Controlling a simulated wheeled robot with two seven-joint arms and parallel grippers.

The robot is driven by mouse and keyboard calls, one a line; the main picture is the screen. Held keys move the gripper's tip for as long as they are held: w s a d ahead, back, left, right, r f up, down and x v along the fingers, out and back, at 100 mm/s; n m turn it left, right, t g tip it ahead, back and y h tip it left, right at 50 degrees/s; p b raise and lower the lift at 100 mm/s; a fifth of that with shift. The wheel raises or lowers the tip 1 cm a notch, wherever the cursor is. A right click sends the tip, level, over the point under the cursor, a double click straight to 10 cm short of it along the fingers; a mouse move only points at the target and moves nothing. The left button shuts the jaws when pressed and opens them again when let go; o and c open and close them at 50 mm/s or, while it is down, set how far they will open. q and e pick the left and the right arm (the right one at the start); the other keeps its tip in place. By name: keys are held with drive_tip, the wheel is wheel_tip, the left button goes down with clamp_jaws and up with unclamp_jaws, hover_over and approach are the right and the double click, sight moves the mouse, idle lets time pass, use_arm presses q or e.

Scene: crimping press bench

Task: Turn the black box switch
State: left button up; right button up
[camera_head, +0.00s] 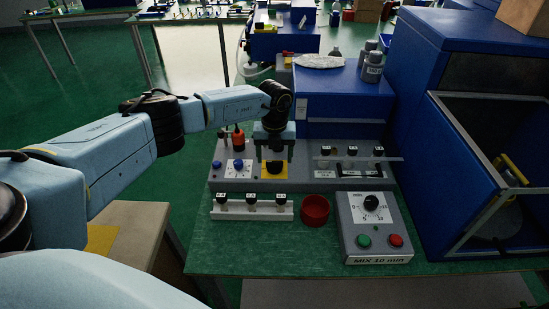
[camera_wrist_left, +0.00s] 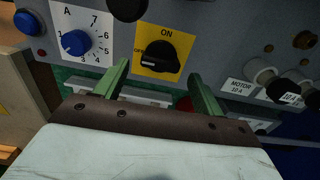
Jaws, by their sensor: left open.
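A black rotary switch (camera_wrist_left: 162,57) sits on a yellow plate (camera_wrist_left: 172,36) marked ON at the top and OFF at the left. Its white mark is on the left side, near OFF. In the head view the switch (camera_head: 274,168) is on the sloped face of a grey control panel (camera_head: 312,185), partly hidden by my gripper. My left gripper (camera_head: 274,152) is open and empty, in front of the switch. In the left wrist view its green fingers (camera_wrist_left: 158,80) stand apart on either side below the knob; contact is not visible. My right gripper is out of view.
A blue dial (camera_wrist_left: 76,42) is left of the switch. Black knobs on a white strip (camera_head: 252,212), a red bowl (camera_head: 314,209) and a grey timer box (camera_head: 375,226) with green and red buttons stand in front. A large blue cabinet (camera_head: 440,110) bounds the right.

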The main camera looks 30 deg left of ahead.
sight(274, 162)
use_arm(q)
wheel_tip(274, 162, up, 12)
drive_tip(key=shift+f+p, duration=0.25)
drive_tip(key=shift+p, duration=0.1)
